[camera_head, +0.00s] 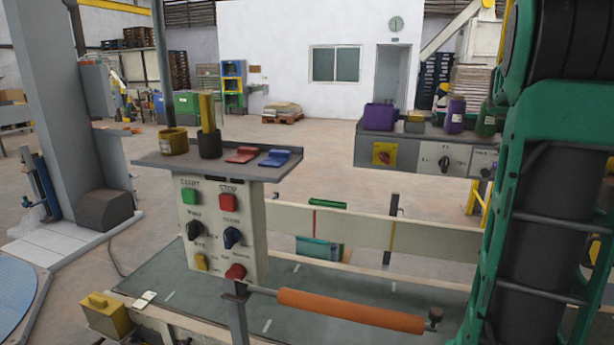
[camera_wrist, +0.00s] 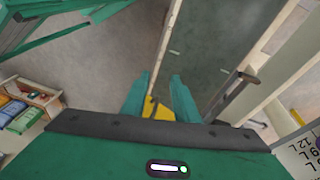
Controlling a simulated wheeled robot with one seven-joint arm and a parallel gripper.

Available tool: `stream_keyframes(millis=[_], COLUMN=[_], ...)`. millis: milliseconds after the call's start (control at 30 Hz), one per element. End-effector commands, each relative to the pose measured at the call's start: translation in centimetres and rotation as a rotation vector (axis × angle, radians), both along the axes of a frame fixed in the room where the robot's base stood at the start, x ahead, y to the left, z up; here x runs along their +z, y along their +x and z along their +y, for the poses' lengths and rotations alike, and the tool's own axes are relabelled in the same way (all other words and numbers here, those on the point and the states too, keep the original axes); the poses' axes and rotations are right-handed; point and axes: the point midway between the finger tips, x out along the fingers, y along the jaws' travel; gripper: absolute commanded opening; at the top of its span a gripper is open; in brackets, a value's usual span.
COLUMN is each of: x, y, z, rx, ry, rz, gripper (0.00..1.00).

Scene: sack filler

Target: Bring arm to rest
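My arm, green and dark grey, stands upright along the right side of the head view. My gripper is out of the head view. In the wrist view, the two green fingers of my gripper (camera_wrist: 158,92) stand apart with a gap between them. A yellow object (camera_wrist: 156,108) shows through this gap; it looks to lie beyond the fingers, not in their grip, and its lower part is hidden by the gripper body.
A control box (camera_head: 222,228) with buttons and knobs stands centre-left under a grey shelf (camera_head: 150,160) with cups and clips. A second panel (camera_head: 440,160) is near my arm. An orange roller (camera_head: 350,310) and conveyor belt (camera_head: 295,275) lie low in front. Open floor extends behind.

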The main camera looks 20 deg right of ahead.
Motion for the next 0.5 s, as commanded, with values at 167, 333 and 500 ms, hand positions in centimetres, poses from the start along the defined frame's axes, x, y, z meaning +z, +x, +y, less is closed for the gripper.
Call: stream_keyframes(millis=[167, 333, 500], x=[-3.6, -7.0, -10.2], y=[1.9, 2.4, 1.4], z=[8.4, 16.9, 24.5], rx=[0.47, 0.918, 1.298], ry=[0.124, 0.209, 0.265], rz=[-0.038, -0.068, -0.087], gripper=[0.27, 0.27, 0.27])
